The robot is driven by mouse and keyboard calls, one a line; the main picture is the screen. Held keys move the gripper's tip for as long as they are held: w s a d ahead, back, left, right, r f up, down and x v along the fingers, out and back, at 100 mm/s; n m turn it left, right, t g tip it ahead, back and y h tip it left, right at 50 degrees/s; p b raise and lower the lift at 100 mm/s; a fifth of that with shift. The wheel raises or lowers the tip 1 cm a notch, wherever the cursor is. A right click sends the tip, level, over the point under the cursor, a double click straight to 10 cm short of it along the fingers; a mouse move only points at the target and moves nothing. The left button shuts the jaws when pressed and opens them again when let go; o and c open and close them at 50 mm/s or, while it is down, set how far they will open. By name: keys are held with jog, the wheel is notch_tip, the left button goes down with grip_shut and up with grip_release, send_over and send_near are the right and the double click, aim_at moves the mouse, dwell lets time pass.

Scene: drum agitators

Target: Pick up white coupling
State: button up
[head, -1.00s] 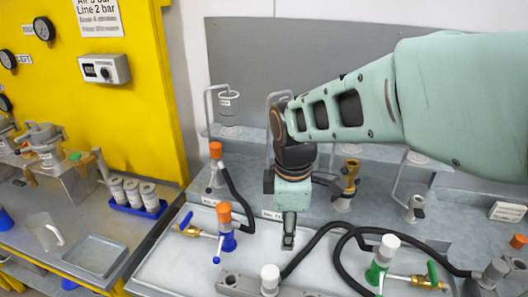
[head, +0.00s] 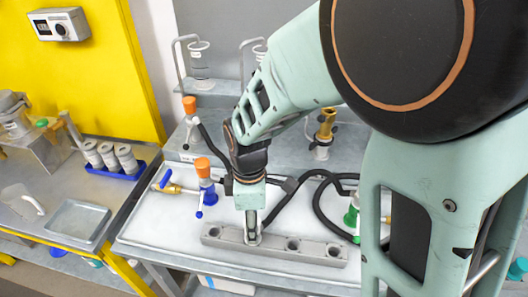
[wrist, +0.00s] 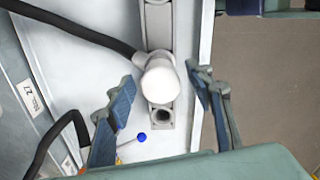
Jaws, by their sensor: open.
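The white coupling (wrist: 160,80) shows in the wrist view as a rounded white cap, upright over a grey holed block. A black hose runs to it from the upper left. My gripper (wrist: 163,100) is open, with one finger on each side of the coupling and a visible gap to both. In the head view my gripper (head: 253,230) points down at the left part of the block (head: 318,250). The coupling is hidden there behind my gripper.
An orange-capped coupling with a blue body (head: 205,180) stands left of my gripper, beside a brass valve with a blue handle (head: 172,186). Black hoses (head: 325,205) loop behind and right of the block. A green-bodied fitting (head: 352,212) stands by my arm.

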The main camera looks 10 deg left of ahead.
jog(key=shift+f, duration=0.95)
jog(key=shift+r, duration=0.1)
grip_shut()
